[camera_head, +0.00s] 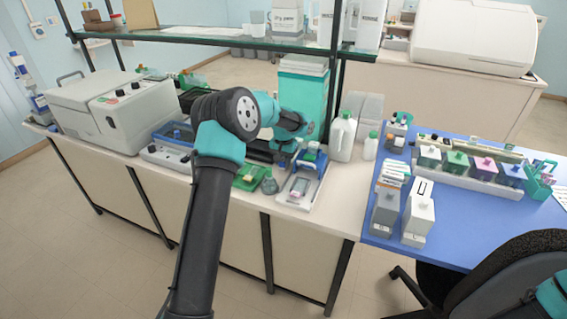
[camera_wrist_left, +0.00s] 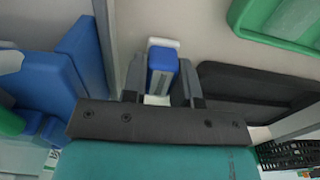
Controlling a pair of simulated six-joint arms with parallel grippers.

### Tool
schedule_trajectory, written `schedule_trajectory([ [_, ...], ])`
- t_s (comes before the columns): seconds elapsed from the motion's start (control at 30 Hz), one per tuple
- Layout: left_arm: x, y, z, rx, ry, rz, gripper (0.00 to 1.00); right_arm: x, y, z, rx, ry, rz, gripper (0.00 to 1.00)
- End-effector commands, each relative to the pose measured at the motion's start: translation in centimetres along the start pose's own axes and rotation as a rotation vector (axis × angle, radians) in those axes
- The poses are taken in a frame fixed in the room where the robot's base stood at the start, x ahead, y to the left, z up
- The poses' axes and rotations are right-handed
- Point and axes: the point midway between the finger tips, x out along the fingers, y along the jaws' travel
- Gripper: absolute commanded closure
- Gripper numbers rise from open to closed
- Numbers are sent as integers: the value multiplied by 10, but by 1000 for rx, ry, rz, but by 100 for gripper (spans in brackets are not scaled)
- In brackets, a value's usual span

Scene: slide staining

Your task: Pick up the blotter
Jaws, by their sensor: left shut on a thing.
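The blotter (camera_wrist_left: 163,60), a small blue block with white at its ends, shows in the left wrist view between the two grey fingers of my left gripper (camera_wrist_left: 161,84). The fingers are shut on its sides. In the head view my left gripper (camera_head: 284,156) is low over the back of the pale bench, behind the white tray with a blue-and-white device. The blotter cannot be made out there. Whether it touches the bench is unclear. Only a bit of my right arm shows at the lower right corner; its gripper is out of view.
A green tray (camera_head: 249,177) and a small flask (camera_head: 269,182) stand in front of my left gripper. A white bottle (camera_head: 341,138) is to its right. A black tray (camera_wrist_left: 250,88) lies close by in the wrist view. Staining jars stand on the blue mat (camera_head: 470,222).

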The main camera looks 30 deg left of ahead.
Motion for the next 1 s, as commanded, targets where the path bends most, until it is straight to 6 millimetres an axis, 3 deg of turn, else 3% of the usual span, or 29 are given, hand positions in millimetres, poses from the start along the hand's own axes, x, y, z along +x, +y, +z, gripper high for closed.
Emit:
schedule_trajectory([
  [0.53, -85, 0, -1, 0, 3, 0, 90, 0, 0, 0, 0, 0, 0, 57],
  [1.0, -95, 0, 0, 1, 0, 0, 90, 0, 0, 0, 0, 0, 0, 57],
])
